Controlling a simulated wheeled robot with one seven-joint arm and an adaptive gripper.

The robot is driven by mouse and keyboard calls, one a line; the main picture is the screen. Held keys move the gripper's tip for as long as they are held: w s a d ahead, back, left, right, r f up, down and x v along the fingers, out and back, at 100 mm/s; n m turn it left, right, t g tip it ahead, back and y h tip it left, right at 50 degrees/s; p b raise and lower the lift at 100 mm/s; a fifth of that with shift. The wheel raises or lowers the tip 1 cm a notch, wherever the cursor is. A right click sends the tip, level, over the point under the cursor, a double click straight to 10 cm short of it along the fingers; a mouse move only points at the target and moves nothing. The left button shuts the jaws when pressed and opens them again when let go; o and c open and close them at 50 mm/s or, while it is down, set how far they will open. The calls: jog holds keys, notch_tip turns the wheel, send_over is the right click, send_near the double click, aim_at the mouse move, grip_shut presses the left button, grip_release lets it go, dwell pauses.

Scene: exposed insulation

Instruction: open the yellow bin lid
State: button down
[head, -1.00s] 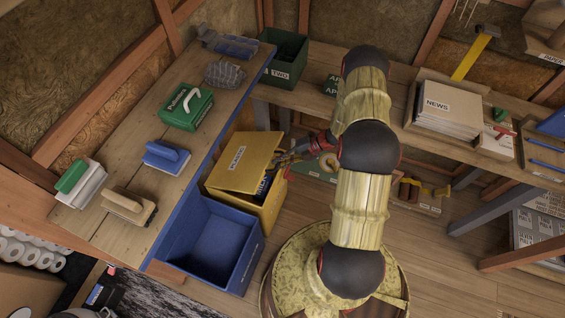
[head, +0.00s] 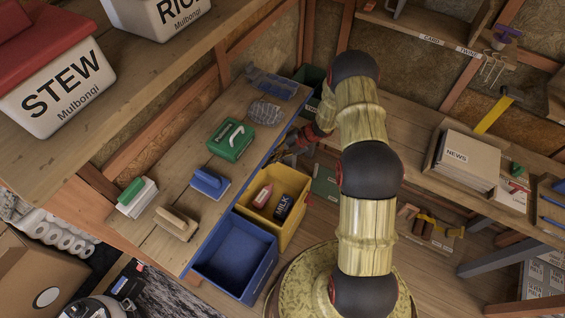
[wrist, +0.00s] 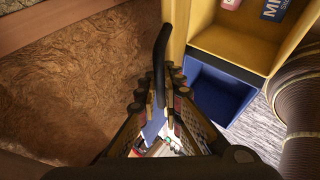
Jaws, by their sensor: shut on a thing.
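The yellow bin (head: 286,234) stands open below the bench, with a milk carton (head: 285,207) and a pink-red bottle (head: 262,196) inside. Its lid, a narrow yellow strip (wrist: 178,35) in the wrist view, stands raised and seen nearly edge-on. A black curved handle (wrist: 160,55) is at the lid's side. My gripper (wrist: 157,105) is shut on the handle's lower end. In the head view my gripper (head: 303,143) is at the bin's far side, and the lid is hard to make out there.
A blue bin (head: 236,255) stands beside the yellow one. The bench (head: 195,160) to the left carries a green box (head: 232,140) and several brushes. A dark green bin (head: 312,78) is behind. Food tubs stand on the near-left shelf (head: 120,100).

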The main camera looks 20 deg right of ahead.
jog(key=shift+w+a+r, duration=0.3)
jog(key=shift+w+a, duration=0.05)
jog(key=shift+w, duration=0.15)
jog(key=shift+w+a+r, duration=0.25)
jog(key=shift+w+a, duration=0.1)
jog(key=shift+w, duration=0.15)
jog(key=c, duration=1.9)
grip_release()
jog(key=shift+s, duration=0.1)
jog(key=v, duration=1.2)
jog(key=shift+f, duration=0.1)
